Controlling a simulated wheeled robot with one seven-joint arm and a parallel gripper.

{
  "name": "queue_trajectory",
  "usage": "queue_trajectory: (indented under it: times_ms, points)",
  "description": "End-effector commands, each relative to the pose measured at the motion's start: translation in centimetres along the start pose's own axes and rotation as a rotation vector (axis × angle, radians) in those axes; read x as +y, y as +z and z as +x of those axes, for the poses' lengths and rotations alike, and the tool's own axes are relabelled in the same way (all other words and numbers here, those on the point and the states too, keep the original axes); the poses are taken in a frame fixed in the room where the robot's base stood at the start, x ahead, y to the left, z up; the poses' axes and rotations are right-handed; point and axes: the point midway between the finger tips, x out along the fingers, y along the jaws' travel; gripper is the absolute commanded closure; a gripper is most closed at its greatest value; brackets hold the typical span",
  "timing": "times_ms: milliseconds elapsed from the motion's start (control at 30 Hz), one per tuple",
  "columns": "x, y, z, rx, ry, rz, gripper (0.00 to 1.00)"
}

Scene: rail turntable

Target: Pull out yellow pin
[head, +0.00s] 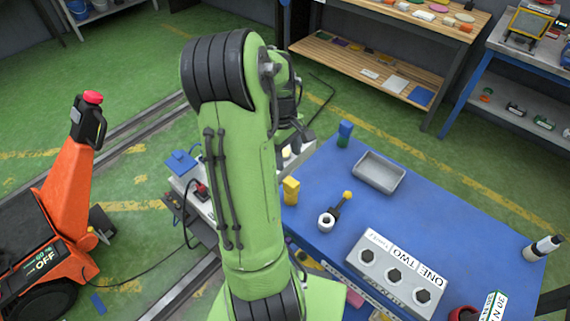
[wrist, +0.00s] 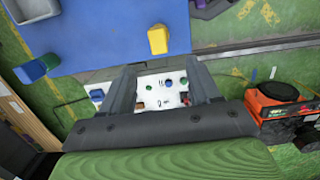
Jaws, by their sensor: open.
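In the head view, a small yellow piece that may be the yellow pin (head: 287,153) shows at a white panel (head: 297,157), partly hidden by my green arm. In the wrist view, the white panel (wrist: 160,98) lies beyond my gripper (wrist: 162,72), framed between its two dark fingers. Several small coloured knobs sit on the panel, too small to tell which is the pin. My gripper is open, with nothing held between its fingers. In the head view, my arm hides most of it.
A blue table (head: 420,200) stands to the right, with a yellow block (head: 291,190) at its near-left edge, also in the wrist view (wrist: 158,40). A grey tray (head: 379,172) and labelled box (head: 395,274) rest on it. An orange machine (head: 66,220) stands left, beside floor rails.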

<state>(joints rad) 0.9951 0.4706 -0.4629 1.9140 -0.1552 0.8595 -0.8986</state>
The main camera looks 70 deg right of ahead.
Motion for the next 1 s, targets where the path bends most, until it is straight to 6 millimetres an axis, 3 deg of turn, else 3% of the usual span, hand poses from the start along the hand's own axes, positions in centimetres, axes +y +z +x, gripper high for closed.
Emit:
queue_trajectory:
  times_ms: [100, 500, 667, 900, 1000]
  points:
    - [-0.1, 0.1, 3.1, -0.005, -0.005, 0.002, 0.38]
    - [-0.1, 0.0, 11.6, -0.002, -0.003, 0.001, 0.38]
    - [-0.1, -0.1, 12.9, 0.000, -0.001, 0.001, 0.38]
    - [-0.1, -0.1, 13.0, 0.001, 0.000, 0.000, 0.38]
    - [-0.1, -0.1, 13.0, 0.001, 0.000, 0.000, 0.52]
